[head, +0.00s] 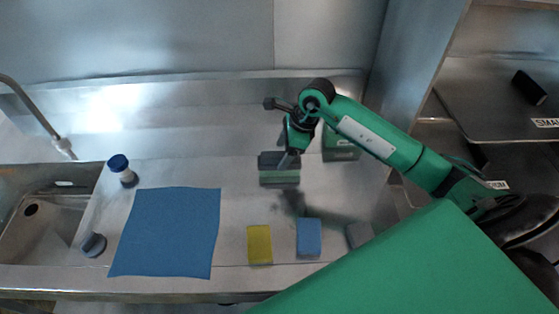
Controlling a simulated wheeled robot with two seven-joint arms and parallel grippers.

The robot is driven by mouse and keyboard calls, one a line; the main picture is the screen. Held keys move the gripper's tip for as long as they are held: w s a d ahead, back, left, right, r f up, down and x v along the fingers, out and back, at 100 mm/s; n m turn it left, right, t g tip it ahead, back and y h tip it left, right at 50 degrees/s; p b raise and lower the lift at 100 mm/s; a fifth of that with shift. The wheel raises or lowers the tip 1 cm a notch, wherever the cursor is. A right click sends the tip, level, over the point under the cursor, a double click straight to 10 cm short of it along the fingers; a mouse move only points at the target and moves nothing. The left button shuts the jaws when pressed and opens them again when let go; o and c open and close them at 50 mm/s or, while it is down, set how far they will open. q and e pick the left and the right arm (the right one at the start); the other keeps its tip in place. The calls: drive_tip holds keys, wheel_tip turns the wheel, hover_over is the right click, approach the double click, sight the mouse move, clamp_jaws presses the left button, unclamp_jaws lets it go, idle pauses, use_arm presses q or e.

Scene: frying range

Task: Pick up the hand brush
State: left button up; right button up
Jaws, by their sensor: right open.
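I cannot tell for sure which thing is the hand brush. A small round grey-blue object (93,244), perhaps a knob-shaped brush, stands by the sink at the left. A green block with a dark top (279,178) stands near the middle of the steel counter. My right gripper (290,158) is open and points down over or just behind this block; whether it touches cannot be told. The arm partly hides the area behind it. My left gripper is not in view.
On the counter (230,170) lie a blue cloth (168,232), a yellow sponge (259,244), a blue sponge (308,238) and a grey block (359,235). A blue-capped bottle (122,170) stands by the sink (50,220). A green box (341,147) is behind my arm. Shelves (490,95) are at right.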

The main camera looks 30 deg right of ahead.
sight(277, 163)
drive_tip(key=shift+a+f+p, duration=0.2)
drive_tip(key=shift+f+p, duration=0.25)
drive_tip(key=shift+f, duration=0.05)
drive_tip(key=p+x, duration=0.1)
drive_tip(key=x, duration=0.2)
drive_tip(key=shift+w+f+p, duration=0.1)
drive_tip(key=shift+f+p, duration=0.1)
drive_tip(key=shift+p, duration=0.15)
drive_tip(key=shift+w+f, duration=0.1)
drive_tip(key=shift+f, duration=0.45)
drive_tip(key=shift+f+b, duration=0.15)
drive_tip(key=shift+b, duration=0.15)
drive_tip(key=c, duration=1.1)
